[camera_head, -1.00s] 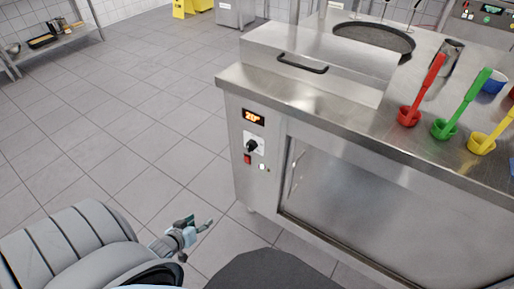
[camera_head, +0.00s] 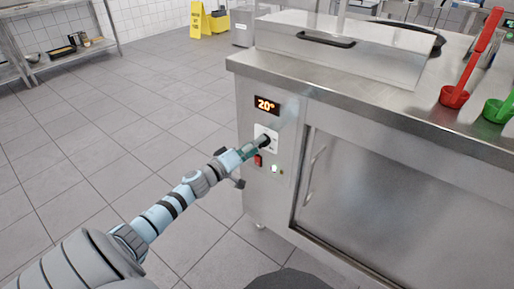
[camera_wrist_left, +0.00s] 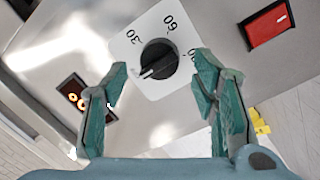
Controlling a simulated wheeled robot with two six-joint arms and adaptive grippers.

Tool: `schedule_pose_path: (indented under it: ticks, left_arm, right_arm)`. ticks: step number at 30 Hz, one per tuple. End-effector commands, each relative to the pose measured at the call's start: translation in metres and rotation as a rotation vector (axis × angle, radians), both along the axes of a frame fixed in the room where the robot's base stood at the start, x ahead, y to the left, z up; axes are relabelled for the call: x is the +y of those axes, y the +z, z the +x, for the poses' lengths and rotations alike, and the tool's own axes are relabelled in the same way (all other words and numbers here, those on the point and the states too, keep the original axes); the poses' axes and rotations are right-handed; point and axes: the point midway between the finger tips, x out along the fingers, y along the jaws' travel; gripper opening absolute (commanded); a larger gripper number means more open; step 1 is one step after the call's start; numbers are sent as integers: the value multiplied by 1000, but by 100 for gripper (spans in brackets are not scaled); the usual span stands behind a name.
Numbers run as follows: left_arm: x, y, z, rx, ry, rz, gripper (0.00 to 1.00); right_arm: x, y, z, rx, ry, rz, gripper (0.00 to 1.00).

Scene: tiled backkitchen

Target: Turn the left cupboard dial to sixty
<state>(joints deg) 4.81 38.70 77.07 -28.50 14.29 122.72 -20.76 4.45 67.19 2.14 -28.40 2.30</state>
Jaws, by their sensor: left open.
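The black cupboard dial (camera_wrist_left: 158,58) sits on a white plate (camera_wrist_left: 150,28) marked 30, 60 and a partly hidden number that looks like 90. Its white pointer line faces lower left in the left wrist view, away from the 60. In the head view the dial (camera_head: 264,141) shows just beyond my fingertips, below an orange display (camera_head: 266,105) reading 20°. My left gripper (camera_wrist_left: 162,75) is open, one finger on each side of the dial in the wrist view; I cannot tell whether they touch it. It also shows in the head view (camera_head: 248,151). My right gripper is not in view.
A red switch (camera_head: 258,160) is close below the dial. The steel counter edge (camera_head: 330,88) juts out above the panel, and the cupboard door (camera_head: 365,190) is to the right.

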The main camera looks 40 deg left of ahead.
Motion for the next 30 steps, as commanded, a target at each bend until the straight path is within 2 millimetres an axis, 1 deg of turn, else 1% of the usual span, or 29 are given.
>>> schedule_pose_path:
  ticks: [1,4,12,14,21,22,28,30]
  left_arm:
    - [-1,2,5,-1,0,-1,53]
    - [-2,1,12,3,-2,-2,53]
    - [-3,-1,14,6,-3,0,53]
    - [-3,-1,14,6,-3,0,45]
    - [-3,-1,13,6,-3,0,7]
    - [-3,-1,13,6,-3,0,5]
    - [-2,0,13,7,-3,11,5]
    - [-2,0,13,8,-2,25,5]
  right_arm:
    - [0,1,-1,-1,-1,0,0]
    - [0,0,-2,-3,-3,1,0]
    - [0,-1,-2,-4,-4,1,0]
    - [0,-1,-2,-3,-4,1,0]
    - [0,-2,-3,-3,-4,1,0]
    - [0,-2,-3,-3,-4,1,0]
    - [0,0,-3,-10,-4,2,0]
    - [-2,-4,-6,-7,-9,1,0]
